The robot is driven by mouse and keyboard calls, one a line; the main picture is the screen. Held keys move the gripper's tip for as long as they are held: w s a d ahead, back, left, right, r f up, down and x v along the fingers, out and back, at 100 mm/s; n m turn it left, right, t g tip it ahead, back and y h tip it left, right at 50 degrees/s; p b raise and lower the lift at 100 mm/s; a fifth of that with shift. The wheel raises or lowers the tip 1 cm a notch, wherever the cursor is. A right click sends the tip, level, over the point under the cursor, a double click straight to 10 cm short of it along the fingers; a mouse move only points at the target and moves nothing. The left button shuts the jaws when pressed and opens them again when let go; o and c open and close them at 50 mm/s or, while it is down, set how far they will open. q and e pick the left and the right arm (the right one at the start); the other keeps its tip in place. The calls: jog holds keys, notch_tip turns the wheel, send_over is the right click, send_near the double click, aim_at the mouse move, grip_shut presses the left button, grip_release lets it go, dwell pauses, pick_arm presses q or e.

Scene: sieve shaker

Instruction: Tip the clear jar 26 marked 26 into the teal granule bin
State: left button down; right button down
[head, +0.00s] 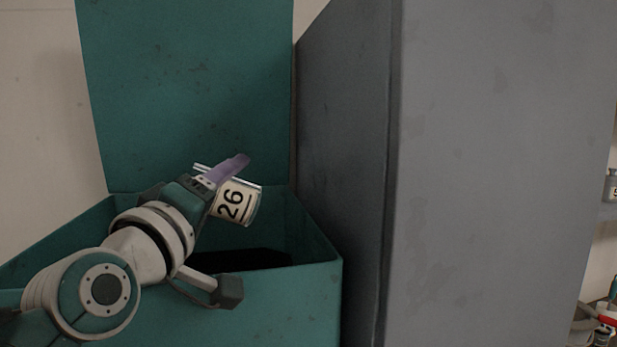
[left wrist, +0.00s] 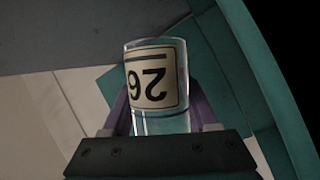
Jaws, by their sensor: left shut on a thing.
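The clear jar 26 (head: 235,203) has a cream label marked 26 and is tilted over the open teal granule bin (head: 290,290). My left gripper (head: 229,178) is shut on the jar, with a purple finger along its upper side. In the left wrist view the jar (left wrist: 156,85) sits between the purple fingers of the gripper (left wrist: 160,120), its label upside down. The jar looks clear beyond the label; I cannot tell whether anything is left inside. The bin's teal lid (head: 190,90) stands raised behind. The bin's inside is dark. My right gripper is not in view.
A large grey cabinet (head: 500,170) stands close at the right of the bin. A small jar (head: 611,186) and some red and white items (head: 606,318) show at the far right edge. A pale wall (head: 40,120) is at the left.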

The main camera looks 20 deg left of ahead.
pick_arm(q)
jog(key=m+g+p, duration=0.2)
jog(key=m+p, duration=0.1)
jog(key=p, duration=0.3)
jog(key=shift+r+m, duration=0.1)
jog(key=shift+m, duration=0.2)
jog(key=shift+p, duration=0.4)
jog(key=shift+f+m, duration=0.3)
jog(key=shift+f, duration=0.1)
jog(key=shift+r+p, duration=0.2)
jog(key=shift+p, duration=0.15)
jog(key=m+g+p, duration=0.1)
jog(key=m+p, duration=0.1)
jog(key=p, duration=0.2)
jog(key=shift+s+a+g+p, duration=0.1)
jog(key=shift+a+g+p, duration=0.05)
jog(key=shift+g+p, duration=0.2)
jog(key=shift+a+f+m+g+p, duration=0.15)
jog(key=shift+f+m+g+p, duration=0.15)
jog(key=shift+m+p, duration=0.3)
jog(key=shift+f, duration=0.15)
